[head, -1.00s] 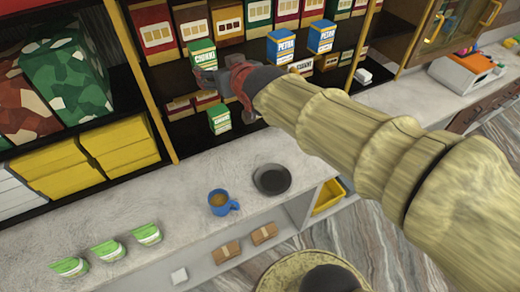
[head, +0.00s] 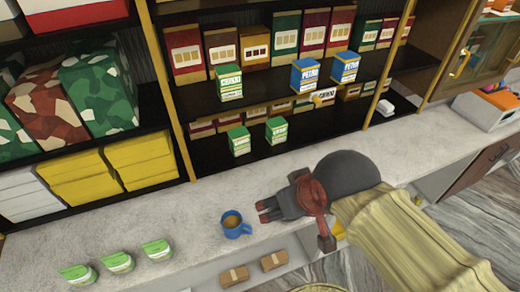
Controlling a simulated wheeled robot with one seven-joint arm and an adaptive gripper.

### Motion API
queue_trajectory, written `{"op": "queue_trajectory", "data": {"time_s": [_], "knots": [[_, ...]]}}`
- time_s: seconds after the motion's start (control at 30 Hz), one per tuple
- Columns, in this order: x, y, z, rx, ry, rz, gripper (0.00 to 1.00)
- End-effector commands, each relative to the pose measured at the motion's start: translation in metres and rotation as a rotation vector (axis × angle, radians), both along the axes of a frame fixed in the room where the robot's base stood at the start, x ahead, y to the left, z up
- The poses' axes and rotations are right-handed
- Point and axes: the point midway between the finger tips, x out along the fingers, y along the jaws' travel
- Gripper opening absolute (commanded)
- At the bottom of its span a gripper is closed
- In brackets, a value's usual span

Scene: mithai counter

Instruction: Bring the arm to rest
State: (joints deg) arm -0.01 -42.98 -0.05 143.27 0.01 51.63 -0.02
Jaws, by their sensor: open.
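My gripper (head: 264,210) is over the counter (head: 188,222), to the right of the blue mug (head: 235,224). Its dark fingers point left and hold nothing. My arm stretches from it to the lower right corner of the head view. One green and white box (head: 230,83) stands on the upper shelf, and two more green boxes (head: 239,141) (head: 276,130) stand on the lower shelf, all clear of my gripper. I cannot tell how high the gripper is above the counter.
Two blue boxes (head: 304,75) (head: 345,67) stand on the upper shelf. An orange and white machine (head: 486,109) stands at the right.

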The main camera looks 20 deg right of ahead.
Motion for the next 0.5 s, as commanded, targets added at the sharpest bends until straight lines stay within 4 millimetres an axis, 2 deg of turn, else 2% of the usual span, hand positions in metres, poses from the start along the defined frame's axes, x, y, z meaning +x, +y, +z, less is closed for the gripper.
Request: {"op": "queue_trajectory", "data": {"time_s": [0.17, 0.5], "knots": [[0.000, 0.000, -0.027, 0.000, 0.000, 0.000, 0.71], [0.000, 0.000, -0.113, 0.000, 0.000, 0.000, 0.71]]}}
